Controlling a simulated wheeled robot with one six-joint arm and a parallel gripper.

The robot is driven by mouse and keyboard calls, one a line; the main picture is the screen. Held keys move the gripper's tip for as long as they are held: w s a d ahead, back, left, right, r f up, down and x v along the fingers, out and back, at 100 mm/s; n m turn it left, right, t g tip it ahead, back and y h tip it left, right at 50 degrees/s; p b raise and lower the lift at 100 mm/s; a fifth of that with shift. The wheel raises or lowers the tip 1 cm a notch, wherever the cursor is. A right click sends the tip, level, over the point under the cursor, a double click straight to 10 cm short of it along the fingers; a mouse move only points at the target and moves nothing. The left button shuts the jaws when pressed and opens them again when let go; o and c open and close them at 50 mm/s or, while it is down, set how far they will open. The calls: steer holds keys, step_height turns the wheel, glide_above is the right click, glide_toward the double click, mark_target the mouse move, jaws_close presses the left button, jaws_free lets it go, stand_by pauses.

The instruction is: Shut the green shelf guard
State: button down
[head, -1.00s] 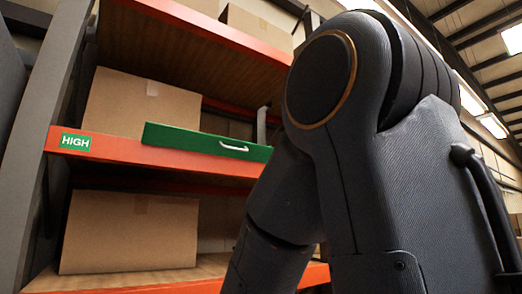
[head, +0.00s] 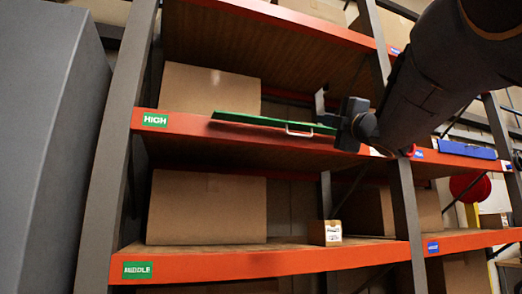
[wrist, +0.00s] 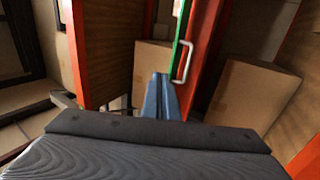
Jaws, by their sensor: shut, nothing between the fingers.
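The green shelf guard (head: 265,121) is a long flat panel with a pale handle (head: 298,131) at the orange front edge of the shelf labelled HIGH (head: 155,120). In the head view it shows as a thin, nearly edge-on strip. In the wrist view the guard (wrist: 181,30) and its handle (wrist: 185,63) are just beyond the fingertips. My gripper (head: 326,116) is at the guard's right end, shut and empty. Its blue-grey fingers (wrist: 160,82) are together, close to the guard. I cannot tell whether they touch it.
A large carton (head: 208,90) stands behind the guard, and another (head: 205,208) is on the MIDDLE shelf below. A small box (head: 325,233) sits at that shelf's front. A grey upright (head: 404,205) stands right of the gripper. A blue guard (head: 467,149) is in the bay further right.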

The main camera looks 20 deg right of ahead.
steer(key=p+x, duration=0.4)
steer(key=x, duration=0.9)
steer(key=shift+w+p, duration=0.35)
steer(key=shift+r, duration=0.15)
stand_by(0.7)
steer(key=s+f+n+g+b, duration=0.7)
steer(key=f+n, duration=0.4)
steer(key=n, duration=0.7)
steer(key=w+p, duration=0.4)
steer(key=w, duration=0.5)
steer(key=shift+s+d+r+t+p, duration=0.1)
steer(key=shift+s+r+t+p, duration=0.2)
steer(key=shift+r, duration=0.55)
steer(key=shift+s+r+t+p, duration=0.1)
steer(key=shift+s+r+p, duration=0.25)
steer(key=shift+r, duration=0.5)
